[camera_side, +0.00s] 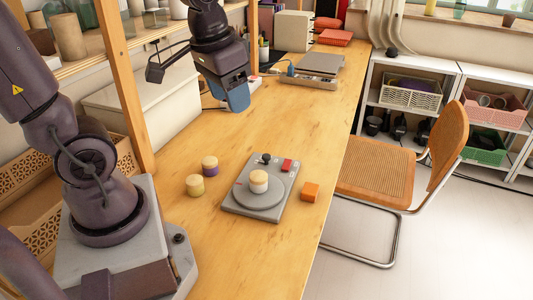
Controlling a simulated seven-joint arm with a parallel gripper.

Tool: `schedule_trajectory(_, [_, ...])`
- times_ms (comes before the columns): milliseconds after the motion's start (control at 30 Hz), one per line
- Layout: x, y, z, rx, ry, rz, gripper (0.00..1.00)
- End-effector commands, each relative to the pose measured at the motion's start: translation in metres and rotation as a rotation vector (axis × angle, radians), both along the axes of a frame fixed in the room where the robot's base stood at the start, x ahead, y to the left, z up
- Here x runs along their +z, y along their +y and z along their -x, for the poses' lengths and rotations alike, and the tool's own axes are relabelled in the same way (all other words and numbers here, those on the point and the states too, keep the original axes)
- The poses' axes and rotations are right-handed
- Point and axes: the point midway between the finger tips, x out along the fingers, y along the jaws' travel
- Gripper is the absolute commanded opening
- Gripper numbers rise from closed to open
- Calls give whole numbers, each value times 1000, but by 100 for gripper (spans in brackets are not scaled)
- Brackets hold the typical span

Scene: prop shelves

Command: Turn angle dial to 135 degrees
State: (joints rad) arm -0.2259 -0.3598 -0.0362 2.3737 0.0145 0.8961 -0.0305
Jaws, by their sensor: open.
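The angle dial is a grey square device (238,204) on the wooden desk, with a round grey turntable (266,201). A cream, banded cylinder (259,182) stands on the turntable. A small black knob (266,158) and a red block or button (287,165) sit at its far edge. The dial's degree marks are too small to read. My gripper (238,108) hangs open and empty above the desk, behind and left of the device and well apart from it. Its fingers are partly hidden by its blue-grey body.
Two small cylinders, one yellowish (195,186) and one purple-banded (210,167), stand left of the device. An orange block (310,192) lies to its right. A grey flat machine (318,65) lies farther back. A wooden shelf post (125,85) rises at the left.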

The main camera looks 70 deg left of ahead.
Motion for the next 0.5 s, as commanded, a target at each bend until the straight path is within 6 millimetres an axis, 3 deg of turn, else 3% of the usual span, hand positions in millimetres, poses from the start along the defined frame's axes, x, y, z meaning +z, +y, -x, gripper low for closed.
schedule_trajectory(267, [-56, 67, -59, 387, 172, 73, 52])
schedule_trajectory(500, [-122, 127, -98, 800, 244, 147, 52])
